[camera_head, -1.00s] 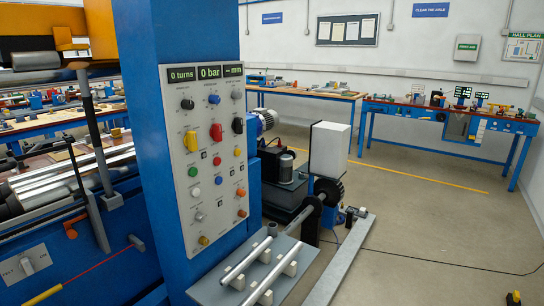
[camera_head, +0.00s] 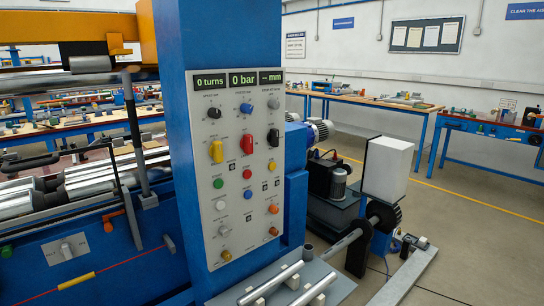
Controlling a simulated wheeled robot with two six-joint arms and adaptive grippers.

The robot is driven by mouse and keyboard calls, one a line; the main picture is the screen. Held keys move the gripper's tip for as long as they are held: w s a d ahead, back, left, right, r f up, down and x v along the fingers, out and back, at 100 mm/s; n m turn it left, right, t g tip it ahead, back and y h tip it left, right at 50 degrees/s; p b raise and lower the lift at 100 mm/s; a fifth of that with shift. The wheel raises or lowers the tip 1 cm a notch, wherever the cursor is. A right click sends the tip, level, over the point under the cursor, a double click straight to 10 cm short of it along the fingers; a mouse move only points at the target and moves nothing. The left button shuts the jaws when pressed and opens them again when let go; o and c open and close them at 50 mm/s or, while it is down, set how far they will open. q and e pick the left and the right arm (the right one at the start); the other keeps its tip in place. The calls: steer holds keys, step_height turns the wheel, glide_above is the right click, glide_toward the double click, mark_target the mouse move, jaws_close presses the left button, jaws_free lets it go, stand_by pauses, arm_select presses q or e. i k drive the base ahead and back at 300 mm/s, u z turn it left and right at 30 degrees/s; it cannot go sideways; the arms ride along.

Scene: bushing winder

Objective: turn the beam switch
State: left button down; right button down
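A grey control panel (camera_head: 236,215) is fixed to a blue column in the middle of the view. It carries black, blue and grey knobs, larger yellow, red and black switch handles, coloured round buttons and a small silver lever switch (camera_head: 224,231) low on its left side. The panel labels are too small to read, so I cannot tell which control is the beam switch. Another grey plate with a silver rotary switch (camera_head: 67,249) is on the blue machine front at lower left. Neither of my grippers is in view.
Three displays at the panel top read 0 turns, 0 bar and mm. Metal rollers (camera_head: 105,178) lie left of the blue column (camera_head: 178,100). Metal bars (camera_head: 270,284) rest on a grey plate below the panel. A red cord (camera_head: 120,266) runs along the machine front. Floor is clear at right.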

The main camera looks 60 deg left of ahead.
mark_target(216, 151)
steer(key=u, duration=0.2)
steer(key=i, duration=0.95)
steer(key=u, duration=1.3)
steer(key=i, duration=0.6)
steer(key=u, duration=0.65)
